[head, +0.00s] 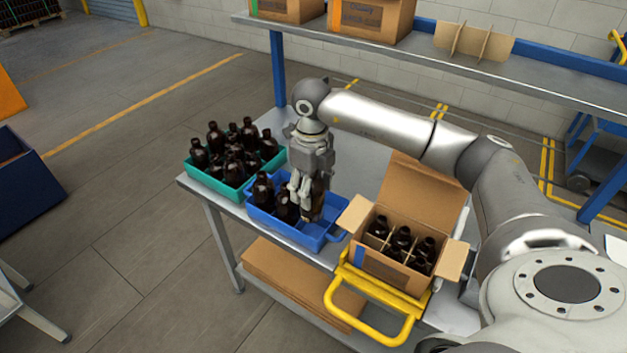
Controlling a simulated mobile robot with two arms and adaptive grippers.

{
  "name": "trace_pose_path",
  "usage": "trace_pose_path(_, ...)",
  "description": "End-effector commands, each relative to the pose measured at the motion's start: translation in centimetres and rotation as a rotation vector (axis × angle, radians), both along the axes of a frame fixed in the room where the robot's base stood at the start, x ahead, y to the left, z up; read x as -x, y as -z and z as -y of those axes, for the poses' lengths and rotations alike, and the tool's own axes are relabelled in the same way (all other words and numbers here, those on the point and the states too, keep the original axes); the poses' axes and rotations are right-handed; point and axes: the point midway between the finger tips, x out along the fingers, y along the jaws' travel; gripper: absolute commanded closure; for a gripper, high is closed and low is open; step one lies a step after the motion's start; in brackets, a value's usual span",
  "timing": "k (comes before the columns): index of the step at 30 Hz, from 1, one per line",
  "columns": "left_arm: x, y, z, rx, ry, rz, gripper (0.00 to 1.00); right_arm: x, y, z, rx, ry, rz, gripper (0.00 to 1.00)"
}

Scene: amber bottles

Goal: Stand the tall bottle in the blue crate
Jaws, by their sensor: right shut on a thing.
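The blue crate (326,237) stands on the grey workbench, between a green crate and a cardboard box. Dark bottles (264,190) stand in its left part. My right gripper (306,213) points down over the crate. It is shut on a dark bottle (318,198), which looks upright in the right half of the crate. The fingers hide part of this bottle, and I cannot tell whether its base touches the crate floor. My left gripper is out of view.
A green crate (199,179) full of dark bottles stands to the left. An open cardboard box (370,262) with several bottles stands to the right, by a yellow handle (372,338). A shelf (440,62) with boxes runs above the bench. Bare bench (352,178) shows behind the blue crate.

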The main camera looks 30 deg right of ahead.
Motion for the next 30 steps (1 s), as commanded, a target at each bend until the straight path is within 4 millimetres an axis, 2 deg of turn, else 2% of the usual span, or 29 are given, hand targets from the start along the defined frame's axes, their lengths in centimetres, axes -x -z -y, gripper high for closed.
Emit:
trace_pose_path(4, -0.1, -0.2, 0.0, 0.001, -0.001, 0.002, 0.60, -0.3, -0.1, 0.6, 0.000, 0.103, -0.001, 0.72)
trace_pose_path(11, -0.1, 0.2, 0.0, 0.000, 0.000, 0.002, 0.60, -0.3, 0.7, 0.7, 0.000, 0.122, -0.001, 0.72)
trace_pose_path(30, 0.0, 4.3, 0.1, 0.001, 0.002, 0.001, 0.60, -0.3, 6.4, 0.7, 0.000, 0.118, -0.002, 0.72)
